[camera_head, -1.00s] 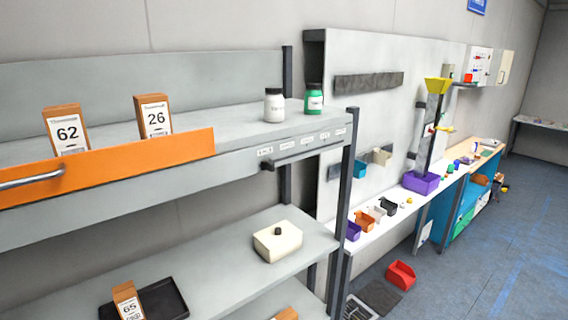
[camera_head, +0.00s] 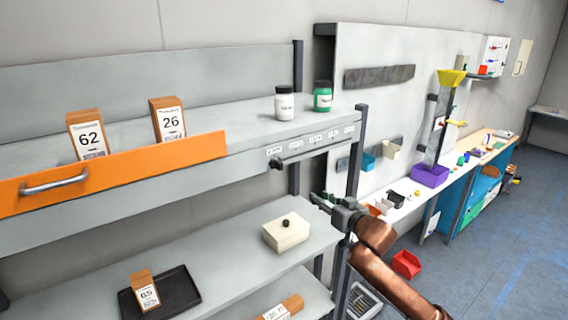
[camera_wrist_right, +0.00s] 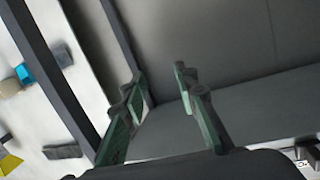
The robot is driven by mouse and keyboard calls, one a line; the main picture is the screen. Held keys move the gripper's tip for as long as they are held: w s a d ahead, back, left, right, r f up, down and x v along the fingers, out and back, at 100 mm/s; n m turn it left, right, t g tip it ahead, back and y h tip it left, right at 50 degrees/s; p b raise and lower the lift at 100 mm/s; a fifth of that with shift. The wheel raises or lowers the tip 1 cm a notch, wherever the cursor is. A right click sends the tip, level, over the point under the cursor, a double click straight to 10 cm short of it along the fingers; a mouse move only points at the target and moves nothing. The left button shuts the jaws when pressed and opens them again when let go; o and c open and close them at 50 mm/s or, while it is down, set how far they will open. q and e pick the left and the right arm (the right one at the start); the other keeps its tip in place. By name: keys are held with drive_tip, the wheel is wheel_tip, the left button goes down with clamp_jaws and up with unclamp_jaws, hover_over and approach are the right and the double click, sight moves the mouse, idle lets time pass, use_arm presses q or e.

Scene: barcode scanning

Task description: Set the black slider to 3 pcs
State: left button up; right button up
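The black slider (camera_head: 275,163) sits at the left end of a dark rail (camera_head: 318,147) along the front of the upper shelf. Several small white labels, too small to read, run above the rail. My right gripper (camera_head: 318,200) is in front of the shelf rack, below and to the right of the slider and apart from it. In the right wrist view, its green fingers (camera_wrist_right: 160,74) are spread with nothing between them. I cannot make out the slider in the right wrist view. My left gripper is not in view.
A cream box (camera_head: 285,235) and a black tray (camera_head: 178,291) are below. A rack post (camera_head: 357,165) stands by my right arm.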

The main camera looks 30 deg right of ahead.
drive_tip(key=n+t+y, duration=0.1)
drive_tip(key=n+y, duration=0.1)
approach(282, 164)
drive_tip(key=w+d+f, duration=0.5)
drive_tip(key=w+d, duration=0.1)
drive_tip(key=s+a+r+n+p, duration=0.1)
drive_tip(key=s+a+r, duration=0.3)
drive_tip(key=a+r, duration=0.15)
drive_tip(key=shift+t+y, duration=0.4)
drive_tip(key=shift+y, duration=0.1)
drive_tip(key=w, duration=0.2)
drive_tip(key=w+p, duration=0.1)
drive_tip(key=w, duration=0.3)
drive_tip(key=shift+a+f+p, duration=0.35)
drive_tip(key=shift+f+p, duration=0.05)
drive_tip(key=shift+w+f, duration=0.15)
drive_tip(key=shift+w, duration=0.6)
drive_tip(key=shift+c, duration=0.5)
clamp_jaws()
